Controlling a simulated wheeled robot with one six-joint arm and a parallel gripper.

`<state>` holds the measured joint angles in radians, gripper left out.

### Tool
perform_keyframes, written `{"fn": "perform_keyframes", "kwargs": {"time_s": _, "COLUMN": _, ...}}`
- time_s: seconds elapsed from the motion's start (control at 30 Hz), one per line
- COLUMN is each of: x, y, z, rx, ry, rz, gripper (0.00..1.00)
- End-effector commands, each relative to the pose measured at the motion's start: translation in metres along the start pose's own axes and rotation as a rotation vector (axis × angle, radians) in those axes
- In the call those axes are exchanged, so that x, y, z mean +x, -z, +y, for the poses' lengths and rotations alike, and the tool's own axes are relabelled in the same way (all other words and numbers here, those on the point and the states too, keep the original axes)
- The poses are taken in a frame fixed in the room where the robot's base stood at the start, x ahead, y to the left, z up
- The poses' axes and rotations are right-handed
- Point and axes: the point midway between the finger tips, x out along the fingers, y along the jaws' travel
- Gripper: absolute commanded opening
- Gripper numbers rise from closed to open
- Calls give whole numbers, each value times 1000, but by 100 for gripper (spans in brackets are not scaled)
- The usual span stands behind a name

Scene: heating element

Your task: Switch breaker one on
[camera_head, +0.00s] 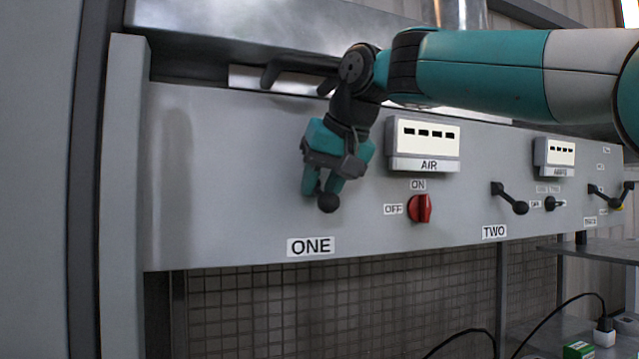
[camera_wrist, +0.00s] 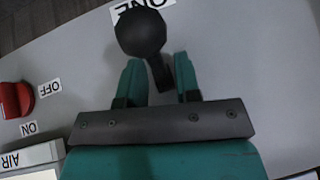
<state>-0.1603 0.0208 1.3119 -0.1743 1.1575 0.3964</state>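The breaker one lever has a black ball knob (camera_head: 328,202) just above the "ONE" label (camera_head: 311,246) on the grey panel. My gripper (camera_head: 323,188) is at this lever and hides most of its arm and its pivot in the head view. In the wrist view the ball knob (camera_wrist: 140,33) lies just beyond the fingertips. A short dark lever arm (camera_wrist: 161,74) runs between the two teal fingers of my gripper (camera_wrist: 156,72). The fingers are apart, one on each side of the arm, with narrow gaps visible; firm contact cannot be made out.
A red rotary switch (camera_head: 420,208) with ON and OFF labels sits to the right, under the "AIR" meter (camera_head: 423,145). The breaker two lever (camera_head: 510,199) is farther right, slanting down to the right. A dark handle (camera_head: 298,68) juts out above my gripper.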

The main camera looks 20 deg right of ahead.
Motion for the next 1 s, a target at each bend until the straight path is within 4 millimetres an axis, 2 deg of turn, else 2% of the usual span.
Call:
{"fn": "perform_keyframes", "kwargs": {"time_s": 0.37, "x": -2, "y": 0, "z": -1, "rx": -1, "ry": 1, "rz": -1, "gripper": 40}}
{"fn": "perform_keyframes", "kwargs": {"time_s": 0.53, "x": -24, "y": 0, "z": -1, "rx": 0, "ry": 1, "rz": 4, "gripper": 40}}
{"fn": "perform_keyframes", "kwargs": {"time_s": 0.67, "x": -58, "y": 2, "z": 0, "rx": -1, "ry": -2, "rz": 4, "gripper": 40}}
{"fn": "perform_keyframes", "kwargs": {"time_s": 0.7, "x": -61, "y": -11, "z": 4, "rx": 0, "ry": -2, "rz": 3, "gripper": 40}}
{"fn": "perform_keyframes", "kwargs": {"time_s": 1.0, "x": -110, "y": -69, "z": 23, "rx": 3, "ry": -3, "rz": 0, "gripper": 40}}
